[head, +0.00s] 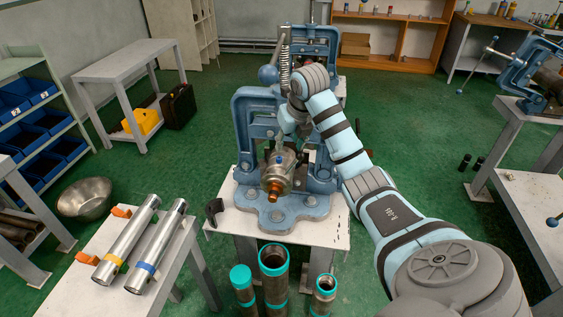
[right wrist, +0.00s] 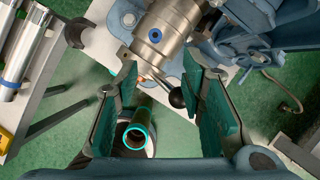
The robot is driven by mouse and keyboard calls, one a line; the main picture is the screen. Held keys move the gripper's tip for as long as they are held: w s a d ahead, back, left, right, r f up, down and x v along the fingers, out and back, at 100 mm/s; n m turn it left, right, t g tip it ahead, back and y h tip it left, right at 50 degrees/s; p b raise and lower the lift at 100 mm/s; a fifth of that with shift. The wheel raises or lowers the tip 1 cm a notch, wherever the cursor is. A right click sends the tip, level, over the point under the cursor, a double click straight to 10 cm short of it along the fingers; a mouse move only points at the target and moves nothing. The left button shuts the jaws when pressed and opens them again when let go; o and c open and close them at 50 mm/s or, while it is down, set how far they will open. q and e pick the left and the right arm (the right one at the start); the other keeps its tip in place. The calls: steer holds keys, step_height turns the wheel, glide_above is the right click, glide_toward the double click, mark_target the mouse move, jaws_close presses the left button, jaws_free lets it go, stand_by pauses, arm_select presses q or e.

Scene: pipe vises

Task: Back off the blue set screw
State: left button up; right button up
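The blue set screw (head: 279,159) is a small blue ring with a dark centre on the side of a silver cylindrical fitting (head: 280,175) held at the blue vise (head: 252,110). In the right wrist view, the blue set screw (right wrist: 155,35) is beyond the fingertips, near the top. My right gripper (head: 290,125) is close above the fitting, its fingers partly hidden by my arm. In the right wrist view, my right gripper (right wrist: 160,72) has its teal-padded fingers apart. A dark ball-ended lever (right wrist: 178,97) shows between them; contact is unclear. My left gripper is out of view.
Teal-ended pipes (head: 273,260) stand below the vise's white table (head: 225,222). Two silver tubes (head: 130,240) lie on a bench at left. Another blue vise (head: 315,45) stands behind. A black clip-like piece (head: 214,212) is at the table's left edge.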

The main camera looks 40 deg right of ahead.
mark_target(279, 158)
steer(key=x, duration=0.5)
steer(key=shift+w+a, duration=0.1)
steer(key=shift+w, duration=0.35)
steer(key=x, duration=0.2)
steer(key=w+x, duration=0.1)
steer(key=x, duration=0.1)
steer(key=shift+r, duration=0.2)
steer(key=shift+f, duration=0.2)
steer(key=shift+s+r, duration=0.2)
steer(key=shift+s, duration=0.3)
steer(key=c, duration=0.3)
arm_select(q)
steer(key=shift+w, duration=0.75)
arm_select(e)
jaws_close()
